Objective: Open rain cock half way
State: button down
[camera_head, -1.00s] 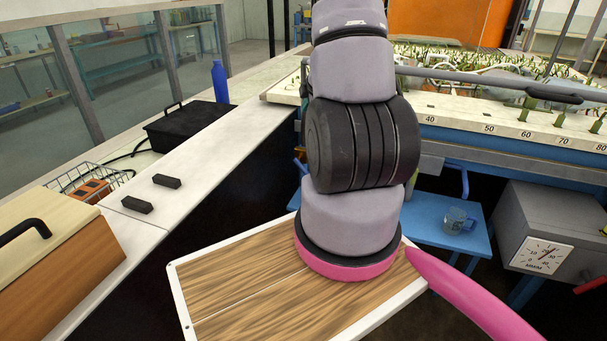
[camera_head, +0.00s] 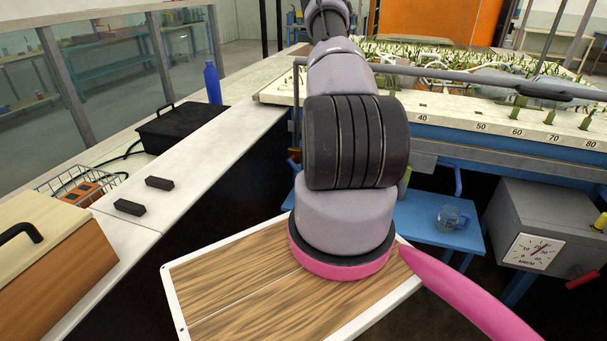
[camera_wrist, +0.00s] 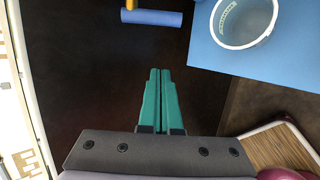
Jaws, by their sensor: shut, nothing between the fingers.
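My gripper (camera_wrist: 158,73) shows in the wrist view with its two teal fingers together and nothing between them. It points over a dark area, with the blue table at the right. In the head view my own arm hides the gripper. A red lever handle (camera_head: 586,278) sticks out at the right edge of the head view, beside the grey box (camera_head: 545,215) with a mm/h dial (camera_head: 534,251). It may be the rain cock, but its body is cut off by the frame, so I cannot tell its setting.
A clear mug (camera_head: 450,219) stands on the low blue table (camera_head: 415,222); it also shows in the wrist view (camera_wrist: 243,22). A short blue cylinder (camera_wrist: 152,18) lies ahead of the fingers. The planted flume bed (camera_head: 480,120) and a long grey bar (camera_head: 450,78) stand behind.

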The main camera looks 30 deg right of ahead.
aim_at(296, 166)
jog(key=x, duration=0.8)
jog(key=d, duration=0.1)
jog(key=d+r, duration=0.2)
jog(key=d, duration=0.1)
jog(key=shift+w, duration=0.1)
jog(key=shift+d+r+g+h, duration=0.4)
jog(key=shift+d+r+g, duration=0.05)
jog(key=shift+g, duration=0.15)
jog(key=shift+r, duration=0.1)
